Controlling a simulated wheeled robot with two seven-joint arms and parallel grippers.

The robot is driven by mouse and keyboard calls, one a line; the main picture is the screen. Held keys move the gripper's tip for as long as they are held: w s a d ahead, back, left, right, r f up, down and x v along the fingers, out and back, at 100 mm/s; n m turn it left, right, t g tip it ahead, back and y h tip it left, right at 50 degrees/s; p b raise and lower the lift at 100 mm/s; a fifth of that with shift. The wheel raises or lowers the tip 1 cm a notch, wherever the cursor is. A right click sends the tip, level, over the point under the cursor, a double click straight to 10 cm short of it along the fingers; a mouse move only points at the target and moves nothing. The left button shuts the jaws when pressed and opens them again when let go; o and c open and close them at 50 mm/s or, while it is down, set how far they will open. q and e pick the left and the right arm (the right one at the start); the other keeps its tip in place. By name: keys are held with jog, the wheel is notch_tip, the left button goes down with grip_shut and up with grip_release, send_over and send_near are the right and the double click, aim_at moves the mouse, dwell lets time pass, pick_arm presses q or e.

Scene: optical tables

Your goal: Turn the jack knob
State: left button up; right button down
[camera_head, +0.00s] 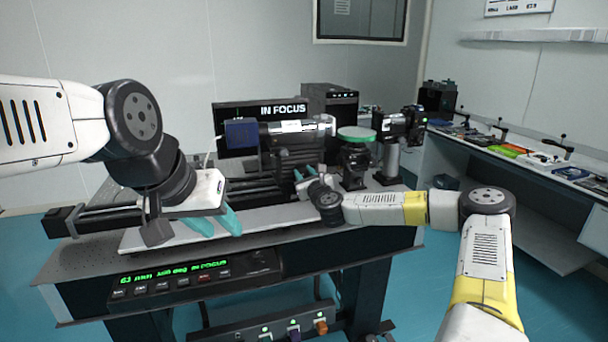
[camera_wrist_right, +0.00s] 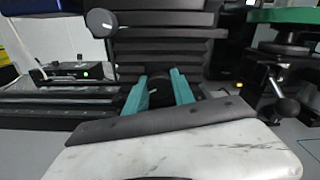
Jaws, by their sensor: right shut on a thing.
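The black jack (camera_head: 288,158) stands mid-table under the blue-ended optical tube; its ribbed dark body (camera_wrist_right: 165,48) fills the middle of the right wrist view. My right gripper (camera_head: 303,182) reaches in at its front. In the right wrist view its teal fingers (camera_wrist_right: 160,88) are shut on a dark knob (camera_wrist_right: 159,96), mostly hidden between them. In the head view the arm and fingers hide this knob. My left gripper (camera_head: 215,221) is over the table's front left, its teal fingers apart and empty, clear of the jack.
A monitor (camera_head: 283,108) behind reads IN FOCUS. A control box (camera_head: 200,278) with green text hangs at the table's front edge. A green-topped round stand (camera_head: 356,132) and a camera on a post (camera_head: 390,158) stand right of the jack. A side bench (camera_head: 520,165) holds several small items.

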jog(key=shift+f, duration=0.1)
jog(key=c, duration=1.1)
grip_release()
jog(key=shift+o, duration=0.2)
jog(key=v, duration=0.7)
jog(key=shift+s+d, duration=0.15)
jog(key=shift+s, duration=0.2)
